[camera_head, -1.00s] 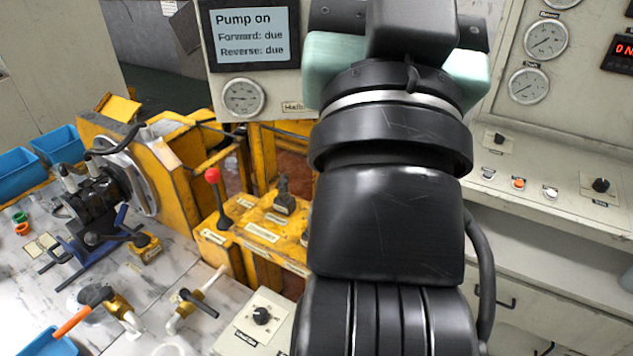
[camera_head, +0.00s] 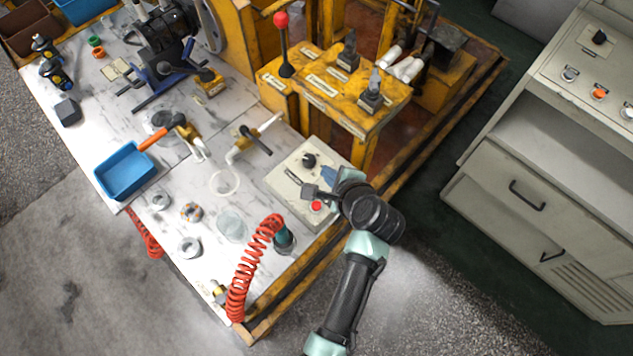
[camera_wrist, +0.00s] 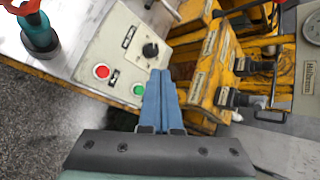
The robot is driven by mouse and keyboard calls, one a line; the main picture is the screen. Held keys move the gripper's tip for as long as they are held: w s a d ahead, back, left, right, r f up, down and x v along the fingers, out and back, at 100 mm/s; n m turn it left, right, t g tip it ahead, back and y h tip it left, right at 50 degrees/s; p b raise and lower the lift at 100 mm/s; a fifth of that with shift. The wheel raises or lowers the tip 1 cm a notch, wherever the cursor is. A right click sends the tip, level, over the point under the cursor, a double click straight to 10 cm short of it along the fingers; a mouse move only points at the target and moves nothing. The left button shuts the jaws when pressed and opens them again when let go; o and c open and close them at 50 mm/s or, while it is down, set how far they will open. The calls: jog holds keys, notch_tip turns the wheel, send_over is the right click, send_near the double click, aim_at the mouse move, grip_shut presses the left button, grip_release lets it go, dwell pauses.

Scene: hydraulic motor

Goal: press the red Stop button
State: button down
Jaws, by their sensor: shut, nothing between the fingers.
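The red Stop button (camera_head: 316,206) sits near the front corner of a light grey control box on the workbench. It also shows in the wrist view (camera_wrist: 101,71), left of my fingers and uncovered. A green button (camera_wrist: 138,89) and a black knob (camera_wrist: 150,49) share the panel. My gripper (camera_wrist: 160,72) is shut and empty, its blue fingers together. The fingers appear over the right part of the box, to the right of the red button in the wrist view. In the head view my gripper (camera_head: 328,174) is partly hidden by my wrist. I see no contact with the red button.
A red coiled hose (camera_head: 255,265) stands on the bench left of the box. A yellow lever console (camera_head: 335,85) with a red-knobbed lever (camera_head: 283,45) is behind it. A grey cabinet (camera_head: 540,190) stands right, with open floor between.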

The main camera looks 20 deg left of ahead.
jog(key=shift+s+a+f+m+g, duration=0.25)
jog(key=shift+s+f+m, duration=0.05)
jog(key=shift+s+f, duration=0.35)
jog(key=shift+s+a+f+m+g, duration=0.2)
jog(key=shift+s+f+m+g, duration=0.1)
jog(key=shift+s+f, duration=0.3)
jog(key=b, duration=0.8)
send_over(316, 206)
jog(key=d, duration=0.1)
notch_tip(316, 206, down, 7)
jog(key=shift+s+r, duration=0.15)
jog(key=shift+r, duration=0.05)
jog(key=shift+f+b, duration=0.35)
jog(key=shift+f, duration=0.7)
jog(key=shift+f, duration=0.4)
